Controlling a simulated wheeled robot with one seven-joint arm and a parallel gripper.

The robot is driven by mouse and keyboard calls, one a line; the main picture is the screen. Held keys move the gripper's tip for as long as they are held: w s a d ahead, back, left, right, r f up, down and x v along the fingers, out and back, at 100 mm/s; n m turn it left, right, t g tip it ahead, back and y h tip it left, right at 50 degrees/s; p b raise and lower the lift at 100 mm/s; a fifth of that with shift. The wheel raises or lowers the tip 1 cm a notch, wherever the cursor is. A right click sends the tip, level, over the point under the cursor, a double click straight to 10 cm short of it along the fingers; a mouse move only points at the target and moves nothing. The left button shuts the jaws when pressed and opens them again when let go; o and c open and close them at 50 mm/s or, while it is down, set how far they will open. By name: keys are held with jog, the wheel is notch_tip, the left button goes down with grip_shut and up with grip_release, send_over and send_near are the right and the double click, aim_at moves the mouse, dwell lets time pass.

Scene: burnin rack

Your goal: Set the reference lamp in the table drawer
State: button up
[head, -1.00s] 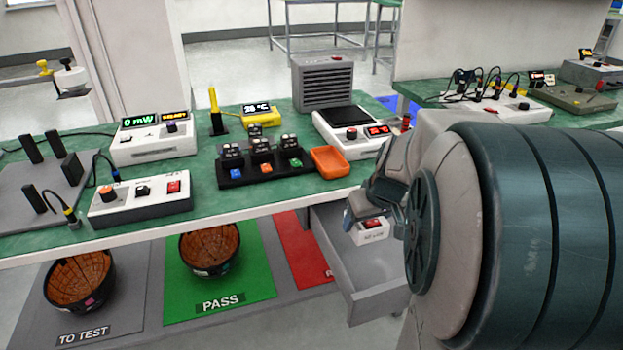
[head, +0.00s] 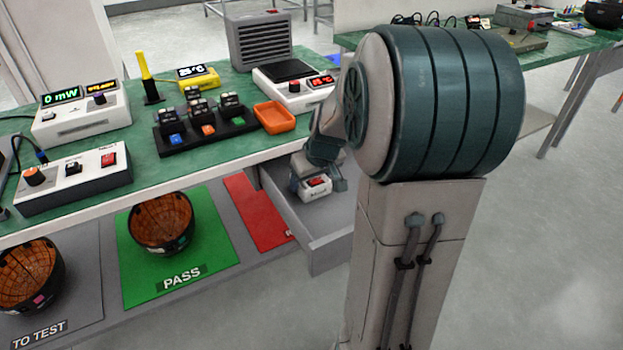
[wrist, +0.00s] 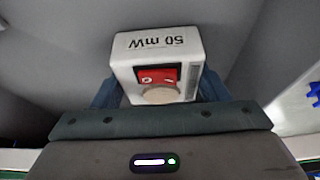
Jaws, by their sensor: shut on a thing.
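The reference lamp is a small white box (head: 312,190) with a red switch; in the wrist view the white box (wrist: 155,62) reads "50 mW" and has a round pale disc beside the switch. My gripper (head: 322,183) is shut on it, one finger at each side. The table drawer (head: 332,243) is pulled out under the green table, grey and otherwise empty where I see it. The lamp is inside the drawer's outline, low between its walls. I cannot tell whether it touches the drawer floor.
My arm hides the drawer's right part. The table edge (head: 160,205) runs just above and behind the drawer. An orange tray (head: 274,117) and a black rack (head: 205,137) stand on the table. Bins sit on the lower shelf at left, one on the green PASS mat (head: 213,262).

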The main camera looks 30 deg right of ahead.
jog(key=shift+f, duration=0.1)
jog(key=o, duration=1.1)
jog(key=p+v, duration=0.3)
jog(key=v, duration=0.9)
